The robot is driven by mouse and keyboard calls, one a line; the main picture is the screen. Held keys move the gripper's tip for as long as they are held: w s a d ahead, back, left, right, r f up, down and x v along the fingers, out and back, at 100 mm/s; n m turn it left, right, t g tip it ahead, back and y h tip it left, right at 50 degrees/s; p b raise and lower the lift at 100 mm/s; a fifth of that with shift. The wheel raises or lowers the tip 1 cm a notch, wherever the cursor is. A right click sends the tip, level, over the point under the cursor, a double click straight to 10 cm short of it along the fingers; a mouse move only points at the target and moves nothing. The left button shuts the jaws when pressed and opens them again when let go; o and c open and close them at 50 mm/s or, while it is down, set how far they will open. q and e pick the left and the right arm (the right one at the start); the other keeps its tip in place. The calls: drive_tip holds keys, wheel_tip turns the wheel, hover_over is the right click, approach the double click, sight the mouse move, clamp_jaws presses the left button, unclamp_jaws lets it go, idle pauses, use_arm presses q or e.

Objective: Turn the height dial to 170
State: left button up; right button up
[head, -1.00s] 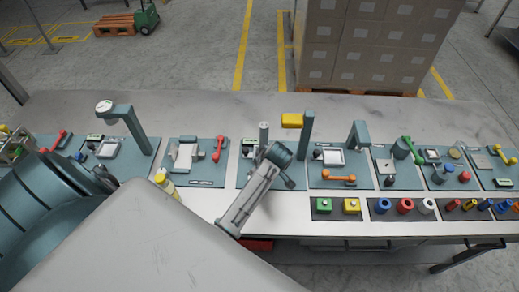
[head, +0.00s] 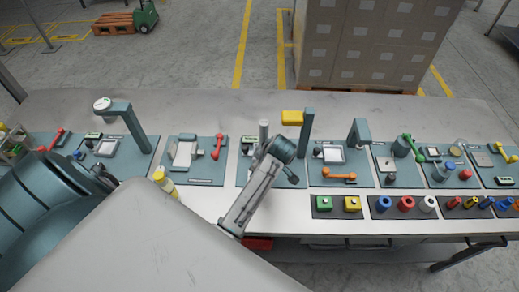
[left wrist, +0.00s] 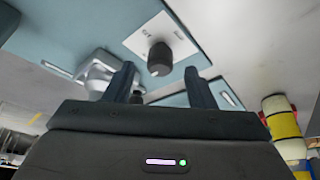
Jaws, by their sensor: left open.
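A dark round knob (left wrist: 160,59) stands on a white plate (left wrist: 142,40) on a teal panel in the left wrist view; it looks like the dial. Its markings are too small and blurred to read. My left gripper (left wrist: 160,72) is open, with its two dark fingers apart. The knob appears beyond and between the fingertips, and I see no contact. In the head view a grey arm link of mine (head: 250,198) reaches over a teal station in the middle. The gripper's jaws and the dial cannot be made out there. My right gripper is not seen.
Several teal stations line the table (head: 225,106).

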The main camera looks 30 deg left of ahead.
use_arm(q)
drive_tip(key=b+v, duration=0.2)
drive_tip(key=v, duration=0.6)
drive_tip(key=shift+s, duration=0.1)
